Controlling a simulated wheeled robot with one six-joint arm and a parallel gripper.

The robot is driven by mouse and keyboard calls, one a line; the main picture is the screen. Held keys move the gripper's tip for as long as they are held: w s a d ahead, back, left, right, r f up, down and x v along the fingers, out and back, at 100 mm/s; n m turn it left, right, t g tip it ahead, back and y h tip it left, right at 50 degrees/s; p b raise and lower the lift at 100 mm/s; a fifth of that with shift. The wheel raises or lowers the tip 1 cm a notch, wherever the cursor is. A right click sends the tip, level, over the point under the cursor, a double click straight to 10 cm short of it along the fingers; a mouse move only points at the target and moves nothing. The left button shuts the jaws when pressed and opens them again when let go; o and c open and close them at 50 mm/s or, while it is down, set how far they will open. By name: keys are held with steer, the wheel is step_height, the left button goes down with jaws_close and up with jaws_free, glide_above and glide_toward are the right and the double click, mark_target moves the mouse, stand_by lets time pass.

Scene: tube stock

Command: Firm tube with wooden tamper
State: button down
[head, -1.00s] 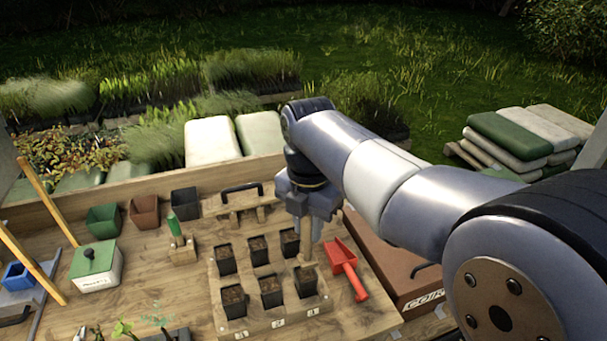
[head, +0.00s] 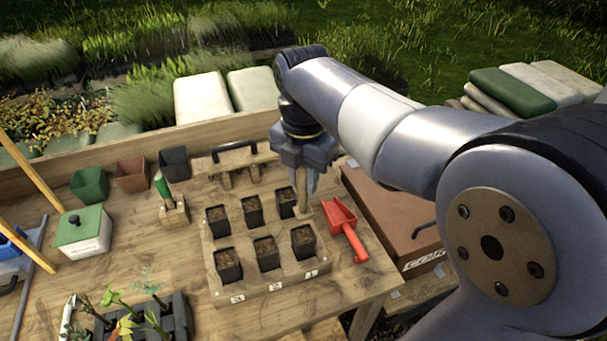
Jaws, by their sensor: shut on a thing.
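My gripper (head: 304,180) points down over the back right of the wooden tube rack and is shut on the wooden tamper (head: 303,203), a pale upright rod between the fingers. The tamper's lower end is beside the back right tube (head: 286,203); I cannot tell whether it touches the rack. The rack (head: 256,290) holds several black square tubes filled with brown soil, in two rows, such as the front right tube (head: 303,241) and the front left tube (head: 228,266). Number tags sit along the rack's front edge.
A red scoop (head: 344,226) lies right of the rack, by a brown box (head: 395,215). A wooden stand with a black handle (head: 235,147) is behind. A green-lidded box (head: 82,232), empty pots (head: 131,174) and a seedling tray (head: 176,318) are to the left.

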mark_target(304, 211)
steer(key=shift+f+b, duration=1.45)
steer(key=shift+f, duration=1.1)
steer(key=shift+f, duration=0.15)
steer(key=shift+f, duration=0.4)
steer(key=shift+f+b, duration=0.35)
steer(key=shift+b, duration=0.05)
steer(key=shift+f+b, duration=0.4)
steer(key=shift+f, duration=0.3)
steer(key=shift+f, duration=0.7)
stand_by(1.7)
steer(key=shift+r, duration=0.1)
steer(key=shift+r+p, duration=4.9)
steer(key=shift+r, duration=0.55)
